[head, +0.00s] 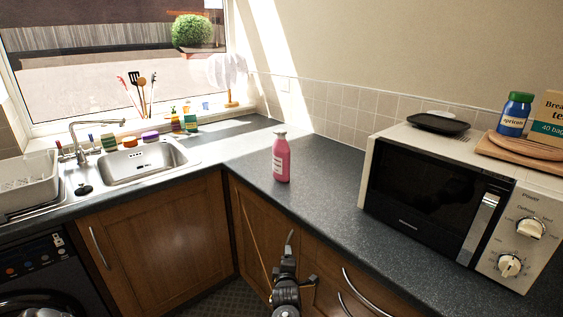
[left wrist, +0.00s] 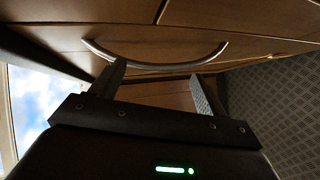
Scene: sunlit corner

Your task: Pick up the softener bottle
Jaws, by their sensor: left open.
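The pink softener bottle (head: 281,158), with a pale cap and a white label, stands upright on the dark worktop (head: 335,192) near the corner. My left gripper (head: 288,250) is low at the bottom centre of the head view, in front of the cabinet doors and below the worktop edge, well apart from the bottle. In the left wrist view my left gripper (left wrist: 160,78) has its two fingers spread with nothing between them, facing wooden cabinet fronts and a curved handle (left wrist: 155,62). The bottle is not in the left wrist view. My right gripper is not in view.
A microwave (head: 432,200) stands right of the bottle, with a black dish (head: 438,123) and a blue jar (head: 514,115) on top. The sink (head: 140,162) and dish rack (head: 28,185) are at the left. The worktop around the bottle is clear.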

